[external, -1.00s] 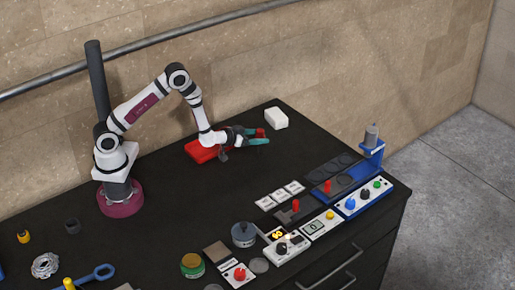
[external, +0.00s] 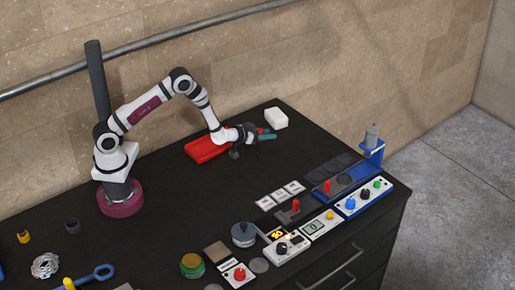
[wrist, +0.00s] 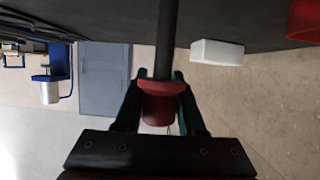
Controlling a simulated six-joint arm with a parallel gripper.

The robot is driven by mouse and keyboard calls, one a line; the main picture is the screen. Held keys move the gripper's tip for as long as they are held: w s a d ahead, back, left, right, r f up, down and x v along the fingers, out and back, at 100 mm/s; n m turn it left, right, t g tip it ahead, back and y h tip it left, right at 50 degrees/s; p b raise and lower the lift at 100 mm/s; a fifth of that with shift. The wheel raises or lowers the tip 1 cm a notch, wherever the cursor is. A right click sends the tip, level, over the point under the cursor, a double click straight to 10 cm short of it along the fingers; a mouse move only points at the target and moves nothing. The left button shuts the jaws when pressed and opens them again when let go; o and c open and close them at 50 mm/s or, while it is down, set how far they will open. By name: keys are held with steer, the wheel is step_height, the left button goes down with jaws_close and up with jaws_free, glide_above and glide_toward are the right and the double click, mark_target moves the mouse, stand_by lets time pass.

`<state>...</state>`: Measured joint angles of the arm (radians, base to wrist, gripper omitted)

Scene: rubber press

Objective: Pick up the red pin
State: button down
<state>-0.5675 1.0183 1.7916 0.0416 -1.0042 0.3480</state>
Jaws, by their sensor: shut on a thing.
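My gripper (external: 267,134) is at the back of the black table, between the red tray and the white block. In the wrist view, its two dark green fingers (wrist: 160,100) are shut on the red pin (wrist: 158,108), one on each side of its red body. A dark rod (wrist: 167,40) runs from the red part to the top edge of that view; I cannot tell whether it belongs to the pin. In the external view the pin is mostly hidden by the gripper.
The red tray (external: 203,150) lies left of my gripper and the white block (external: 276,118) stands close on its right. A blue press stand (external: 372,150) and control panels (external: 364,198) line the right front. The table's middle is clear.

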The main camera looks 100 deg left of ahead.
steer(key=shift+s+d+f, duration=0.15)
steer(key=shift+f, duration=0.15)
